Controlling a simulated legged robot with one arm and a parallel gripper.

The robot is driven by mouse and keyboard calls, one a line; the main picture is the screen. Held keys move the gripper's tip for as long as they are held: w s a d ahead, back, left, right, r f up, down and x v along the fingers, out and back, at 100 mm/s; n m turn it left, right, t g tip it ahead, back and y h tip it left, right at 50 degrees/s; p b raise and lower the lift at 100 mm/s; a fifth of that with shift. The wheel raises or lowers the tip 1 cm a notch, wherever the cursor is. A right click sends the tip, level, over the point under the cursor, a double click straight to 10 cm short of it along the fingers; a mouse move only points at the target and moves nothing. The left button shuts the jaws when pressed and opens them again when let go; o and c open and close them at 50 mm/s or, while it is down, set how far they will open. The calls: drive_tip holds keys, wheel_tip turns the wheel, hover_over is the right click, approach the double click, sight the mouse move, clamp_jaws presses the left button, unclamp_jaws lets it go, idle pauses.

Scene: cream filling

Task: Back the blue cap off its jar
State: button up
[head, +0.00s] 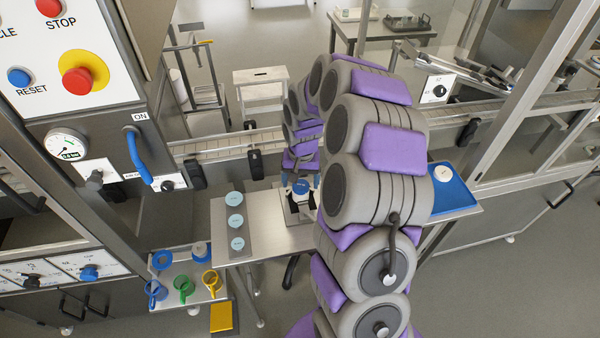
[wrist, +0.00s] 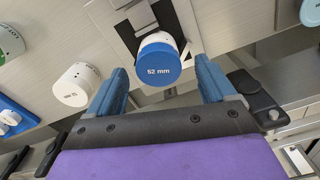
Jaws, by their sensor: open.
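The blue cap (wrist: 163,68), marked "52 mm", sits on a white jar (wrist: 158,40). The jar is in a dark fixture (wrist: 128,34) on the metal table. In the head view the cap (head: 301,187) shows below the end of my arm. My gripper (wrist: 163,84) is open, with one blue finger to each side of the cap in the wrist picture. A gap shows on both sides, and I see no contact. In the head view my gripper (head: 301,178) is small and partly covers the jar.
A grey strip (head: 236,206) with three light blue discs lies left of the fixture. A blue tray (head: 455,199) with a white round piece stands right. A rack (head: 188,270) with coloured ring-shaped items is lower left. A white container (wrist: 76,85) is left of my fingers.

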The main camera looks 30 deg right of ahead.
drive_tip(key=shift+d+f, duration=0.2)
drive_tip(key=shift+f, duration=0.2)
drive_tip(key=shift+a, duration=0.1)
drive_tip(key=shift+a, duration=0.1)
drive_tip(key=c, duration=1.1)
drive_tip(key=shift+r+n+p, duration=0.15)
drive_tip(key=shift+n+p, duration=0.45)
drive_tip(key=shift+n, duration=0.2)
drive_tip(key=shift+n+p, duration=1.3)
drive_tip(key=shift+n, duration=0.8)
drive_tip(key=shift+a+p, duration=0.1)
drive_tip(key=shift+p, duration=0.2)
drive_tip(key=shift+a+n+p, duration=0.1)
drive_tip(key=shift+n+p, duration=1.65)
drive_tip(key=shift+n, duration=1.05)
